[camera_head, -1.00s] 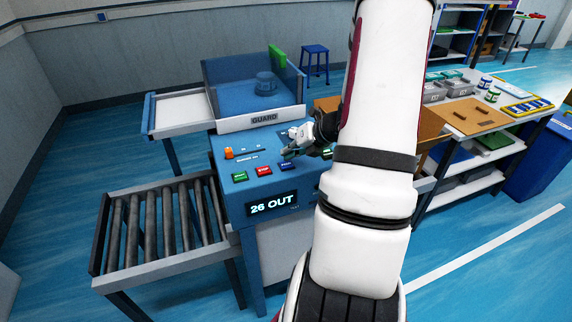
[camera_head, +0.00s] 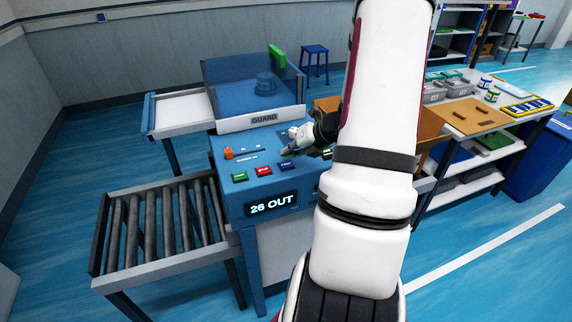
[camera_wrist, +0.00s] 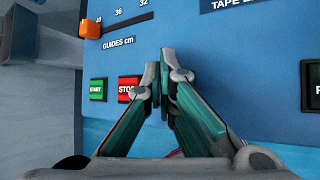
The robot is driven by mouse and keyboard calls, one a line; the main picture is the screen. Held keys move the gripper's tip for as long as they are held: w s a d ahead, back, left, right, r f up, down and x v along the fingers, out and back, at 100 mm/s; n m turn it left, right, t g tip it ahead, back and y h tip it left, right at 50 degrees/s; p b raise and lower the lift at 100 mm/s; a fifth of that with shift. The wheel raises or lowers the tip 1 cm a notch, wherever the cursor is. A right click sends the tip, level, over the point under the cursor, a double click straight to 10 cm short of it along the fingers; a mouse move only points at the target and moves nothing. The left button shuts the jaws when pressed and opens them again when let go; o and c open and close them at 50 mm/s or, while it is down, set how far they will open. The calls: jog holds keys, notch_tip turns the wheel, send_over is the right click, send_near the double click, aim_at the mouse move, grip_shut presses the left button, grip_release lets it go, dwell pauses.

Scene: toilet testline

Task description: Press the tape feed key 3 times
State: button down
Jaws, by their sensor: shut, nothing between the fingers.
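The blue key (camera_head: 286,165) sits right of the red STOP key (camera_head: 264,170) on the sloped control panel; its lettering is too small to read surely. My gripper (camera_head: 288,151) is shut and empty, with its fingertips just above and beyond the blue key in the head view. Whether they touch the panel cannot be told. In the wrist view my gripper (camera_wrist: 161,66) points at the panel, right of the red STOP key (camera_wrist: 129,89) and green START key (camera_wrist: 97,89). The blue key is not visible there, likely behind the fingers.
The display (camera_head: 271,205) reads "26 OUT". An orange guide slider (camera_wrist: 90,29) is on the panel. The clear guard (camera_head: 255,85) rises behind it. A roller conveyor (camera_head: 160,228) stands left, and a table with bins and boards (camera_head: 478,117) right.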

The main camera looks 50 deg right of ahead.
aim_at(288, 163)
jog(key=shift+f, duration=0.4)
jog(key=shift+f+b, duration=0.4)
jog(key=shift+b, duration=0.15)
dwell(0.4)
jog(key=shift+r, duration=0.1)
jog(key=shift+r+p, duration=0.6)
jog(key=shift+r, duration=0.15)
notch_tip(288, 163, up, 3)
jog(key=shift+s+f+p, duration=0.1)
jog(key=shift+p, duration=0.9)
jog(key=shift+r+p, duration=0.7)
jog(key=shift+r, duration=0.4)
